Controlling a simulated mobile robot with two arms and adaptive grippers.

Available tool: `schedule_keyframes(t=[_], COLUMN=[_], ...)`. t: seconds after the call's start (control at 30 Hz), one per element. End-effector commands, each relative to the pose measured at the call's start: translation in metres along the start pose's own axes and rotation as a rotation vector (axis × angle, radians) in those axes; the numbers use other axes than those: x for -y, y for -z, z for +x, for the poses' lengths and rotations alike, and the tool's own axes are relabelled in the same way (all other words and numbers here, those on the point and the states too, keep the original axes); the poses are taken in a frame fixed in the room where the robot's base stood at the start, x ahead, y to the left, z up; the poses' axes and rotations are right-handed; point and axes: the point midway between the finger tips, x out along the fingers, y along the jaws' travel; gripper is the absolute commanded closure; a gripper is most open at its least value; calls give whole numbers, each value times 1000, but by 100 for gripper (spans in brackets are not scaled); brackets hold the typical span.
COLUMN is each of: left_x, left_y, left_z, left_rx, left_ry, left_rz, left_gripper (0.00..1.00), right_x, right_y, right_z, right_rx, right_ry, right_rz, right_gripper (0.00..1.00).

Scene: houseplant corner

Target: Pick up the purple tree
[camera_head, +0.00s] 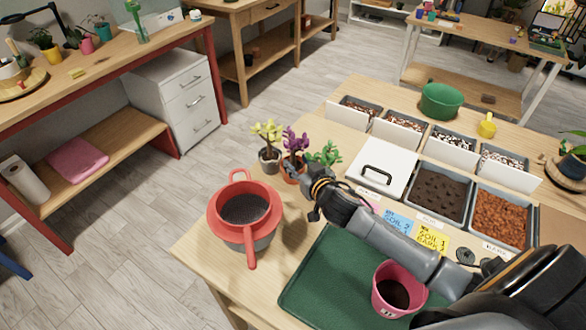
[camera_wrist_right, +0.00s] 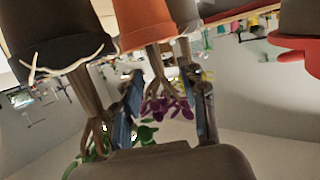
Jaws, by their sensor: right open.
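The purple tree (camera_head: 295,141) stands upright in a small orange pot at the table's left edge, between a yellow-green tree (camera_head: 267,133) and a green one (camera_head: 327,153). My right gripper (camera_head: 311,181) reaches in from the right, close to the pot, and hides part of it. In the right wrist view the picture is upside down. There the open fingers (camera_wrist_right: 160,72) lie on either side of the purple tree's brown trunk, with the purple leaves (camera_wrist_right: 160,107) below and the orange pot (camera_wrist_right: 145,22) above. I cannot tell whether a finger touches it. My left gripper is out of view.
A red sieve (camera_head: 232,179) on a pot stands left of my gripper. A pink pot (camera_head: 398,290) sits on the green mat (camera_head: 325,275). A white lidded bin (camera_head: 382,165) and soil bins lie right. The neighbouring trees stand close on both sides.

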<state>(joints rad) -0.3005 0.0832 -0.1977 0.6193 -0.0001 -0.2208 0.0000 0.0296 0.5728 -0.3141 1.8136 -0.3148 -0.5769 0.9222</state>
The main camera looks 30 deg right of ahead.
Motion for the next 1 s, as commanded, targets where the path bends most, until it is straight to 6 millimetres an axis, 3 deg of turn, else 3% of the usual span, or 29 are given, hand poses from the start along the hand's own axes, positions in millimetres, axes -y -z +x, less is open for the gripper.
schedule_keyframes(t=[0.13, 0.4, 0.7, 0.9, 1.0], left_x=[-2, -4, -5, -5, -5], left_y=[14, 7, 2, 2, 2], left_z=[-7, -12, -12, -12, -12], left_rx=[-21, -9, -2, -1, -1], left_ry=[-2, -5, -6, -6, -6], left_rz=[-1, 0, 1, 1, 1], left_gripper=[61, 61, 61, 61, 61], right_x=[-3, -5, -5, -5, -5], right_y=[4, 1, 0, 0, 0], right_z=[15, 48, 51, 51, 51], right_rx=[-1, 0, 0, 0, 0], right_ry=[-1, 0, 0, 0, 0], right_rz=[-1, 1, 0, 0, 0], right_gripper=[58, 58, 58, 99, 100])
